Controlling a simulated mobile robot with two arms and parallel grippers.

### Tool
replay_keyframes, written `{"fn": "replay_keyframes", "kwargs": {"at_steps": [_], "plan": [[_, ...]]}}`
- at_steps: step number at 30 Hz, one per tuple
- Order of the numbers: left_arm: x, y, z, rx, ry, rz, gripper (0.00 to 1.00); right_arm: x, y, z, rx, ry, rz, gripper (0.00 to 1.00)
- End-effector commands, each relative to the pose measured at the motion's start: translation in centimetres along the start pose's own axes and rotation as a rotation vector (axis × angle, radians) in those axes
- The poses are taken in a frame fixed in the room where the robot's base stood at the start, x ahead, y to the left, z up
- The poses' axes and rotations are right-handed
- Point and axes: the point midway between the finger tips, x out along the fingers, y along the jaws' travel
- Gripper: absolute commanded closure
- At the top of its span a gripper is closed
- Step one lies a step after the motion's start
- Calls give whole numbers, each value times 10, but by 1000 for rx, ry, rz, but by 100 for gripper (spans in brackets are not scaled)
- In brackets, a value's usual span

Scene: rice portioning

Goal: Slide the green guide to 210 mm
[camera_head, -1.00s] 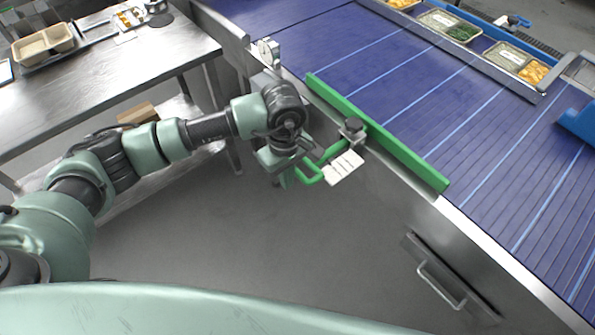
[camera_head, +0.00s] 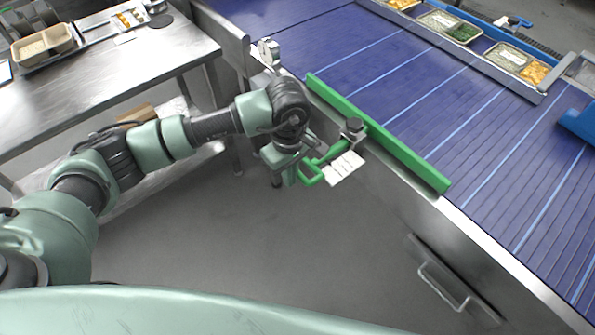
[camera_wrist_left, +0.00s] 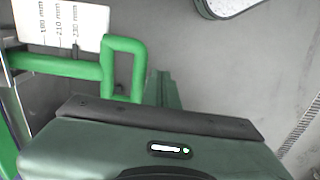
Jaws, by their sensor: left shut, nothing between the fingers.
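The green guide (camera_head: 380,135) is a long bar along the near edge of the blue belt. Its green rod runs through a dark clamp knob (camera_head: 353,128) to a green loop handle (camera_head: 312,173) outside the belt frame. A white scale card (camera_head: 344,167) sits beside the rod. In the left wrist view the card (camera_wrist_left: 62,20) shows marks including 210 mm and 230 mm; the current reading is unclear. My left gripper (camera_head: 283,178) is shut and empty, just left of the handle. Its fingers (camera_wrist_left: 165,90) show beside the handle (camera_wrist_left: 138,70); contact is unclear. My right gripper is out of view.
A steel table (camera_head: 110,75) with trays stands at the left. Filled food trays (camera_head: 450,27) line the far side of the belt (camera_head: 440,80). A door handle (camera_head: 443,287) sticks out of the conveyor's side panel. The floor below the gripper is clear.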

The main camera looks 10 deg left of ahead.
Motion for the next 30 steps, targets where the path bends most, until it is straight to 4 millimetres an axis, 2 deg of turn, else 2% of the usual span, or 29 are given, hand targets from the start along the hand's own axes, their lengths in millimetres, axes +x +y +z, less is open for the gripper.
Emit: {"fn": "replay_keyframes", "kwargs": {"at_steps": [30], "plan": [[1, 12, 0, 0, 0, 2, 100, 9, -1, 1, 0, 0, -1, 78]]}}
